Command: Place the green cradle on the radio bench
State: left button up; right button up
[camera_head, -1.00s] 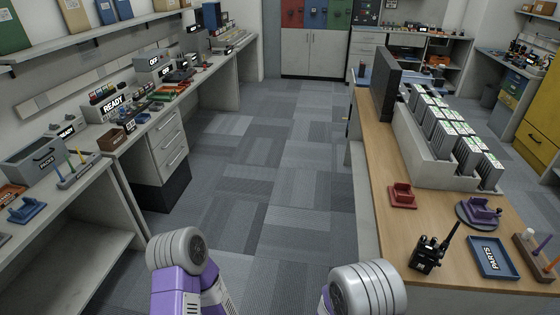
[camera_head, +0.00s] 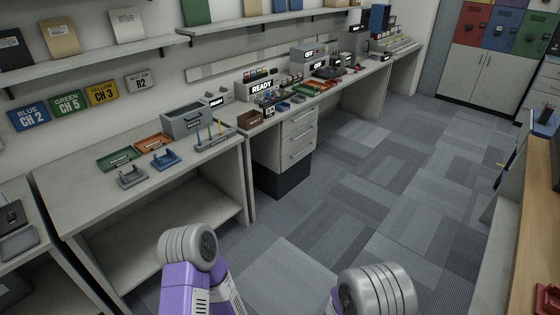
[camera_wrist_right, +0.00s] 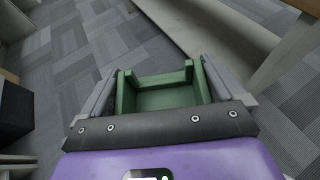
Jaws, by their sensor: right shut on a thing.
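The green cradle (camera_wrist_right: 165,98) is between the fingers of my right gripper (camera_wrist_right: 160,78) in the right wrist view. The gripper is shut on it, and it is held above the carpet floor. In the head view a grey bench (camera_head: 75,205) at left carries a blue cradle (camera_head: 166,159) and a grey cradle (camera_head: 131,177). Signs above it include a green "GREEN CH 5" plate (camera_head: 68,103). No label in view names the radio bench. Neither gripper shows in the head view, only my purple arm links at the bottom.
A green tray (camera_head: 118,159), an orange tray (camera_head: 153,143), a grey bin (camera_head: 187,121) and a pen stand (camera_head: 215,140) occupy the grey bench. Its front strip is bare. A wooden counter (camera_head: 535,225) with a red cradle (camera_head: 547,297) is at right. Carpet lies open between.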

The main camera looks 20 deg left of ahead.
aim_at(82, 194)
jog(key=u, duration=0.7)
jog(key=i, duration=0.7)
jog(key=u, duration=1.15)
jog(key=i, duration=0.8)
jog(key=u, duration=0.65)
